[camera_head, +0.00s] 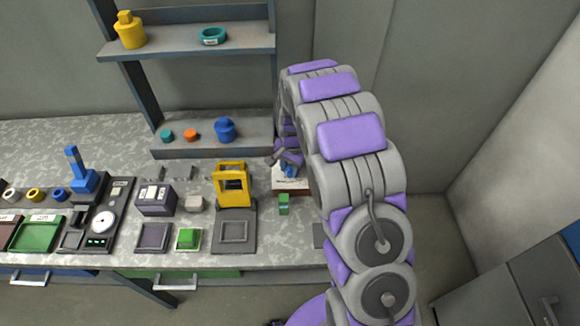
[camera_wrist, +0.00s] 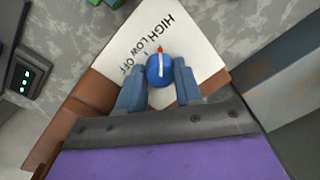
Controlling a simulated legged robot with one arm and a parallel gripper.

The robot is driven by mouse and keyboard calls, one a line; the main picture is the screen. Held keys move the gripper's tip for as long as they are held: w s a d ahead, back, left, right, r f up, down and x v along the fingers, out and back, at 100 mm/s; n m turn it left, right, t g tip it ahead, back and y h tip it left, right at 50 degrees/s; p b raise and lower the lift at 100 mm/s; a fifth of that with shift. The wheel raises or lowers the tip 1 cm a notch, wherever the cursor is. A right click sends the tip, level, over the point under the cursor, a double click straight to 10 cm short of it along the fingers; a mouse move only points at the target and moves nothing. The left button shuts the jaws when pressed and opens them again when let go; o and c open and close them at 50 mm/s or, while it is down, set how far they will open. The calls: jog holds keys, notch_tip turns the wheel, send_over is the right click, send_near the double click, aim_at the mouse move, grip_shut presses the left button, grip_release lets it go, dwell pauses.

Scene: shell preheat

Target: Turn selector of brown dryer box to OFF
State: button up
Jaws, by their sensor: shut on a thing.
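The brown dryer box (camera_wrist: 103,91) has a white label panel (camera_wrist: 207,52) on its face, with HIGH, LOW and OFF printed at a slant. Its blue round selector (camera_wrist: 160,72) carries a white pointer line with a red tip. The tip points up in the wrist view, toward the LOW and HIGH side and away from OFF at the left. My gripper (camera_wrist: 161,75) is shut on the selector, one grey-blue finger on each side. In the head view the dryer box (camera_head: 291,191) is partly hidden by my arm, and my gripper (camera_head: 287,158) is over it.
A green block (camera_head: 284,204) stands just in front of the dryer box. A yellow frame device (camera_head: 233,185) is left of it. A panel with a green display (camera_head: 97,241) and several trays fill the left bench. A shelf (camera_head: 195,48) rises behind.

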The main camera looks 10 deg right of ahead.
jog(key=shift+r+n, duration=0.1)
jog(key=shift+n, duration=0.2)
jog(key=n+p, duration=0.2)
jog(key=shift+w+r+n+p, duration=0.1)
jog(key=shift+n+p, duration=0.3)
jog(key=n+p, duration=0.2)
jog(key=n, duration=0.3)
jog(key=shift+w+p, duration=0.1)
jog(key=shift+p, duration=0.3)
jog(key=n+p, duration=0.1)
jog(key=n, duration=0.3)
jog(key=shift+n+g, duration=0.3)
jog(key=shift+n, duration=0.1)
jog(key=shift+w+n+p, duration=0.1)
jog(key=shift+n+p, duration=0.35)
jog(key=shift+n, duration=1.85)
jog(key=o, duration=1)
jog(key=shift+a, duration=0.1)
jog(key=shift+o, duration=0.2)
notch_tip(320, 180, up, 17)
jog(key=p, duration=0.2)
jog(key=shift+w+d, duration=0.3)
